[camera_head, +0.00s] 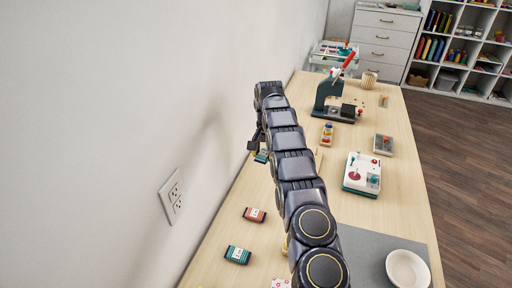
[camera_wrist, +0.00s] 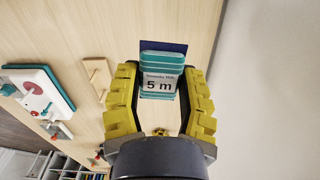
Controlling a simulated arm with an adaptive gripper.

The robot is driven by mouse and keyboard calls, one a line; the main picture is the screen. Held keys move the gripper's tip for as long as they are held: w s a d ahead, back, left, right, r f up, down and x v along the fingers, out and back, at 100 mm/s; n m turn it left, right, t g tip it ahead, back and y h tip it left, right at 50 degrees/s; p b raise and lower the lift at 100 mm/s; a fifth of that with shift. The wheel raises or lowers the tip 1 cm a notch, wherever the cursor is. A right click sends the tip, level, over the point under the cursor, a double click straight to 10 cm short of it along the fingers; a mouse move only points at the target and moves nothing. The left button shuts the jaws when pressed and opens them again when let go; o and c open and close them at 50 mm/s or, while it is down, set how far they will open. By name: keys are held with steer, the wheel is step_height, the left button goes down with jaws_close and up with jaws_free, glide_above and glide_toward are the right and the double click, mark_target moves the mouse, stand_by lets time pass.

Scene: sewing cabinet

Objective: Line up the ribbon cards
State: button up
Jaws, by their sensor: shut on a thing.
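A teal and white striped ribbon card (camera_wrist: 160,76) with a "5 m" label is between the yellow fingers of my gripper (camera_wrist: 160,100) in the wrist view. My gripper is shut on it. A dark blue flat piece (camera_wrist: 176,46) shows behind the card. In the head view my gripper (camera_head: 256,147) is low near the wall side of the table, partly hidden by my arm, with the teal card (camera_head: 262,157) at it. An orange-brown ribbon card (camera_head: 254,214) and another teal ribbon card (camera_head: 237,255) lie apart on the table nearer the front.
The wall with an outlet (camera_head: 172,196) runs close along the left. To the right are a white box with a teal base (camera_head: 352,184), a dark press (camera_head: 325,96), a grey mat (camera_head: 370,250) and a white bowl (camera_head: 408,270). Bare wood surrounds the loose cards.

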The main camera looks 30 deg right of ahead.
mark_target(268, 185)
steer(key=f+m, duration=0.1)
steer(key=f, duration=0.1)
steer(key=d+f+m, duration=0.1)
steer(key=f, duration=0.1)
steer(key=d+f, duration=0.1)
steer(key=shift+w+f+m, duration=0.25)
steer(key=shift+f+m, duration=0.15)
steer(key=shift+f, duration=3.4)
steer(key=o, duration=0.9)
steer(key=shift+c, duration=0.2)
steer(key=shift+r, duration=0.15)
